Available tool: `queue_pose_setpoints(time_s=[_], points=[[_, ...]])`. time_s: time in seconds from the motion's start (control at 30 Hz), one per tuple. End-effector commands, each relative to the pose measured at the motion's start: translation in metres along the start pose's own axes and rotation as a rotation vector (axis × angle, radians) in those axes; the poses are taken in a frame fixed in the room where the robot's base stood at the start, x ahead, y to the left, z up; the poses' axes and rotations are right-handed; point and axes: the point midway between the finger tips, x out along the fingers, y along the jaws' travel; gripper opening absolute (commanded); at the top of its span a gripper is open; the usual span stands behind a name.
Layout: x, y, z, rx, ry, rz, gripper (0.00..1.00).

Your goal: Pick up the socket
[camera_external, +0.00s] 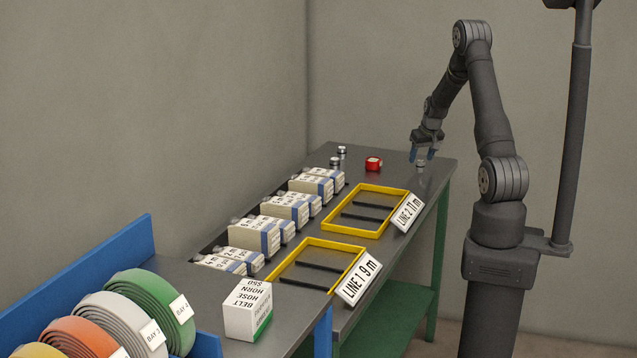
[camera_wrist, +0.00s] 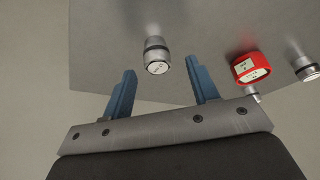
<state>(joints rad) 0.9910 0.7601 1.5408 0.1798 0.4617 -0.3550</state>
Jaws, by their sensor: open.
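A small silver socket (camera_external: 420,166) stands upright near the far right end of the table, just below my gripper (camera_external: 422,156). In the wrist view the socket (camera_wrist: 157,55) lies ahead of my gripper (camera_wrist: 161,70), roughly in line with the gap between the blue fingers. The fingers are apart with nothing between them. Two similar metal pieces, one at the back (camera_external: 341,151) and one in front of it (camera_external: 335,163), stand farther left by the white boxes. I cannot tell whether the socket touches a fingertip.
Two yellow trays, one farther (camera_external: 361,235) and one nearer (camera_external: 327,291), and several white boxes (camera_external: 254,237) occupy the table (camera_external: 385,176). The table edge is close to the socket.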

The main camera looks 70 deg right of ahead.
Motion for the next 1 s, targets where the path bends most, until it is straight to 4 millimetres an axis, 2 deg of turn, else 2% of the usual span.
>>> queue_pose_setpoints(time_s=[0.1,0.2,0.5,0.77,1.0], points=[[0.018,0.002,0.003,0.0,-0.003,0.0,0.54],[0.026,0.002,0.002,0.0,-0.001,0.0,0.54],[0.029,0.002,0.002,0.0,0.0,0.0,0.54],[0.029,0.002,0.002,0.0,-0.001,0.0,0.03],[0.029,0.002,0.001,0.0,0.0,0.0,0.03]])
